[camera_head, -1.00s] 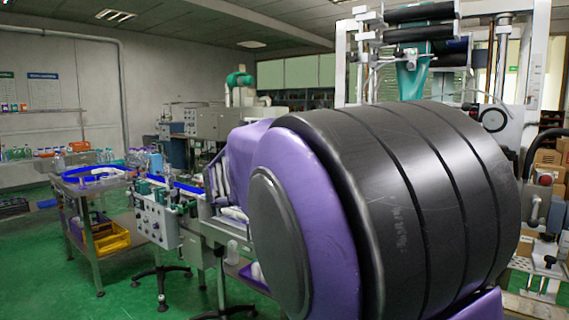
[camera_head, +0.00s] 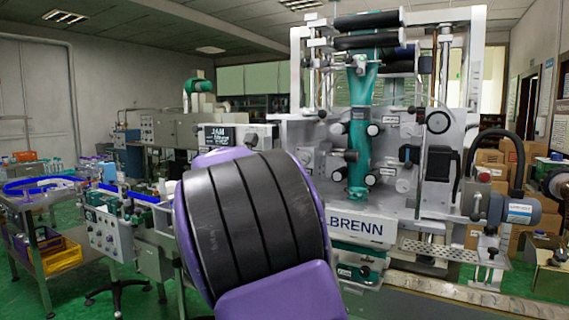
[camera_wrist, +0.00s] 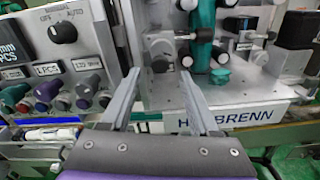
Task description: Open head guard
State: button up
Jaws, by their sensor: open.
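The sleeve applicator head (camera_head: 385,130) stands right of centre in the head view, with a green film strip (camera_head: 360,130) running down it. I cannot make out a separate head guard panel; it may be clear or hidden. My gripper (camera_wrist: 160,73) shows in the wrist view with its two metal fingers apart and nothing held between them. It points at the machine's grey face, where a dark round knob (camera_wrist: 160,64) shows between the fingertips. I cannot tell the distance. The nameplate (camera_wrist: 235,115) is to the right of the fingers. In the head view my own arm hides the gripper.
A control panel (camera_wrist: 65,60) with a rotary switch and several coloured buttons is on the left in the wrist view. A blue-railed conveyor (camera_head: 130,192) runs at left. A motor (camera_head: 520,210) and a perforated shelf (camera_head: 440,250) stick out at right.

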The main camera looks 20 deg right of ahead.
jog(key=x, duration=0.5)
jog(key=shift+w+d, duration=0.25)
grip_shut()
dwell(1.2)
